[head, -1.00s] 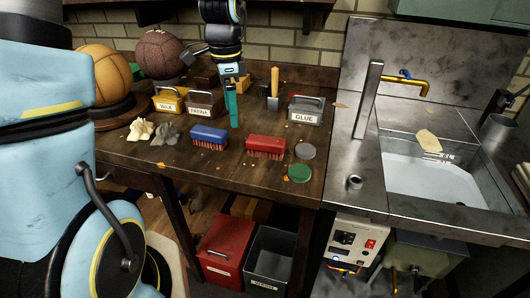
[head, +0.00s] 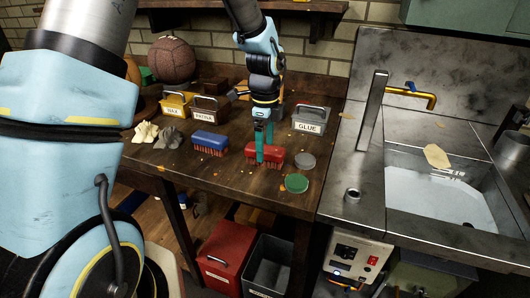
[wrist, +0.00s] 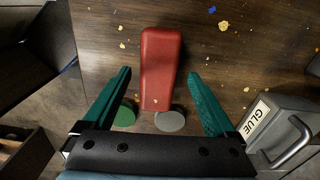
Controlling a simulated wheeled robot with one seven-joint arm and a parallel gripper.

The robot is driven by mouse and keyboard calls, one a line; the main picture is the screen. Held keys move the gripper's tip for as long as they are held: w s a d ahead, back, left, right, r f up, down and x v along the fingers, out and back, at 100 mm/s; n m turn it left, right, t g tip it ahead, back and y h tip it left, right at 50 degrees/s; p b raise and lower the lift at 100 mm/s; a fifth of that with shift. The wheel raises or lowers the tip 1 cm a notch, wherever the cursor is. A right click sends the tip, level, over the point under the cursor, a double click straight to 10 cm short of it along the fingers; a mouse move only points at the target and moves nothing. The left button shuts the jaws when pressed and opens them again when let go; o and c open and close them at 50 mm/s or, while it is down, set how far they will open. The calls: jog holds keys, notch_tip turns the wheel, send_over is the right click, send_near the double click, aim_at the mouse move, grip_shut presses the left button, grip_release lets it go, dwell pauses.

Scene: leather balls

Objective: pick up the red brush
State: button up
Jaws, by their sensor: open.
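The red brush (head: 268,153) lies bristles down on the wooden workbench, between the blue brush and two round lids. In the wrist view the red brush (wrist: 160,68) shows from above as a long red block, running away from me between the fingers. My gripper (head: 265,143) points down over the brush, its green fingers in front of and behind it in the head view. In the wrist view my gripper (wrist: 160,85) is open, with one finger on each side of the brush and a visible gap on both sides. It holds nothing.
The blue brush (head: 208,142) lies to the left. A grey lid (head: 304,160) and a green lid (head: 296,183) lie to the right, near the bench edge. The GLUE box (head: 309,119) stands behind right. PATINA (head: 208,108) and WAX (head: 174,104) boxes stand at the left.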

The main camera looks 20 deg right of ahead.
jog(key=shift+s+f, duration=0.15)
jog(key=shift+f, duration=1.3)
jog(key=shift+c, duration=0.2)
grip_shut()
